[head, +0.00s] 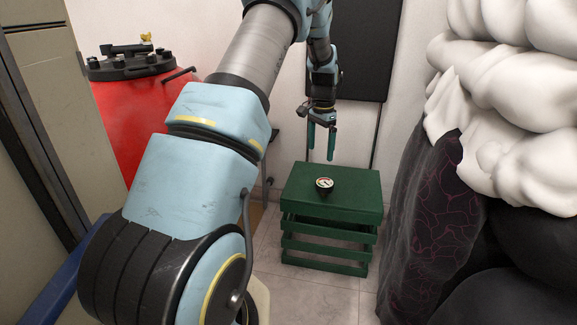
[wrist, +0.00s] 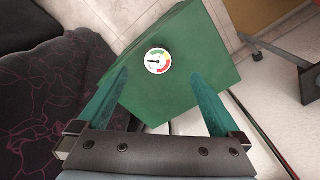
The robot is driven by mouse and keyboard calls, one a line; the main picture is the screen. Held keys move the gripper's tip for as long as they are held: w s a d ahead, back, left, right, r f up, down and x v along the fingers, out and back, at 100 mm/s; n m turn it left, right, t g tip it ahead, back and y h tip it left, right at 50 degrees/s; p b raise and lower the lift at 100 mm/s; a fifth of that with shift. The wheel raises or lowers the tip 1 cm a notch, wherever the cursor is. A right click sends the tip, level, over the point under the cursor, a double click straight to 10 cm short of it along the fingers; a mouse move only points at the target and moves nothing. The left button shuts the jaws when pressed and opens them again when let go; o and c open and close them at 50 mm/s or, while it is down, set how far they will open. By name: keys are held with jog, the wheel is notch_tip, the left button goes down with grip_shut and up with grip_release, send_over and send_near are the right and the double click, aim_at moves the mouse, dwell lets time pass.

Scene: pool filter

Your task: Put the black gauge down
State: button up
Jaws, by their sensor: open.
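The black gauge (head: 324,185) has a round white dial with coloured bands. It rests on the top of the green slatted crate (head: 345,205), near the middle of the lid. In the wrist view the gauge (wrist: 158,61) shows its dial face toward the camera, beyond my fingertips. My gripper (head: 321,155) is open and empty, with its green fingers pointing down above the crate and apart from the gauge. In the wrist view the open fingers of my gripper (wrist: 168,75) spread to either side below the gauge.
A red tank (head: 135,115) with a black lid stands at the left. White bulging bags (head: 510,120) and a dark patterned cloth (head: 435,225) crowd the right. A black panel (head: 355,50) is on the back wall. Tiled floor (head: 310,285) lies in front of the crate.

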jog(key=s+a+r+n, duration=0.5)
jog(key=s+a+r, duration=0.1)
jog(key=s+a, duration=0.4)
jog(key=s+a+n, duration=0.2)
jog(key=s+a, duration=0.2)
jog(key=s, duration=0.5)
jog(key=s+a+r+n+t, duration=0.1)
jog(key=s+a+n, duration=0.2)
jog(key=s, duration=0.6)
jog(key=shift+s+a, duration=0.15)
jog(key=shift+a, duration=0.7)
jog(key=shift+r, duration=0.1)
